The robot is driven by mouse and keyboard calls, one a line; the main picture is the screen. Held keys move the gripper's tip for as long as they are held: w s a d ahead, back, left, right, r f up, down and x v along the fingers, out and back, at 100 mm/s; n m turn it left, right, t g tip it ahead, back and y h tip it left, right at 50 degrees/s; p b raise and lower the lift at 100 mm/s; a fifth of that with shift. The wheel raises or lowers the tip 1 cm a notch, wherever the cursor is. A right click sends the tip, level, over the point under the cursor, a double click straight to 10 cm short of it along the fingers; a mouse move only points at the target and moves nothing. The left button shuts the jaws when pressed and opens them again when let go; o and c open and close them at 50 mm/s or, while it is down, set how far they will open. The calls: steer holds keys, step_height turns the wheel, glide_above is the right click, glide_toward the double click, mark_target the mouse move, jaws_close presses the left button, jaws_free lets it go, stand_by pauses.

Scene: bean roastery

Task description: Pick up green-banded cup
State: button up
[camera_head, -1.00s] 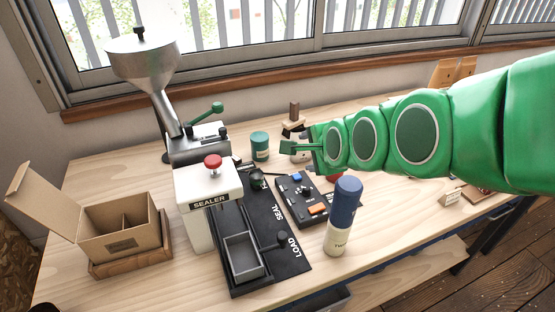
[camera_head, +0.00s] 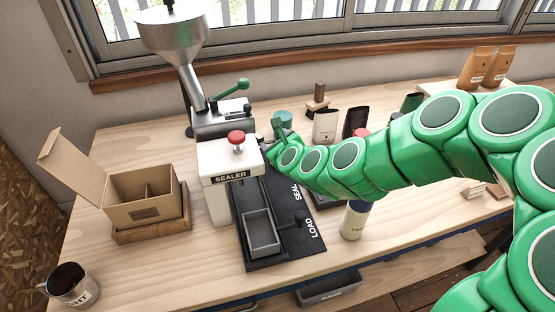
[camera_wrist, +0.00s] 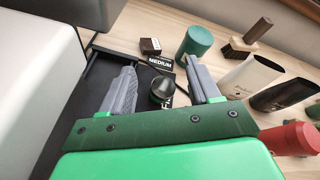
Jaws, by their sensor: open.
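I cannot make out a green band on any cup. My gripper (camera_wrist: 160,76) is open, its two grey fingers apart, with nothing held. In the wrist view a small dark round object (camera_wrist: 162,92) shows in the gap between the fingers; I cannot tell whether it is a cup or a knob. A plain green cylinder (camera_wrist: 195,42) stands just beyond the right finger. In the head view my gripper (camera_head: 278,130) is right of the sealer, and the green cylinder (camera_head: 283,117) shows partly behind it. A cup with dark contents (camera_head: 70,284) and a partly readable label stands at the front left.
The white sealer (camera_head: 225,165) stands close left of my gripper, with a grey tray (camera_head: 263,243) on a black base. A MEDIUM sign (camera_wrist: 160,62), a brush (camera_wrist: 240,50) and pouches (camera_wrist: 252,76) stand beyond. An open carton (camera_head: 145,210) is at left.

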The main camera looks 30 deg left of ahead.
steer(key=f+m+h, duration=0.1)
steer(key=f+m, duration=0.1)
steer(key=f, duration=0.1)
steer(key=w+f+m+t, duration=0.1)
steer(key=f+m, duration=0.1)
steer(key=f, duration=0.1)
steer(key=f+m+t+h, duration=0.1)
steer(key=f+m, duration=0.1)
steer(key=f, duration=0.1)
steer(key=shift+w+f+m+h, duration=0.25)
steer(key=shift+f+m+h, duration=0.05)
steer(key=shift+m, duration=0.1)
steer(key=shift+x, duration=3.85)
steer(key=shift+w+d, duration=0.1)
steer(key=shift+d, duration=0.05)
steer(key=shift+c, duration=0.4)
steer(key=c, duration=0.6)
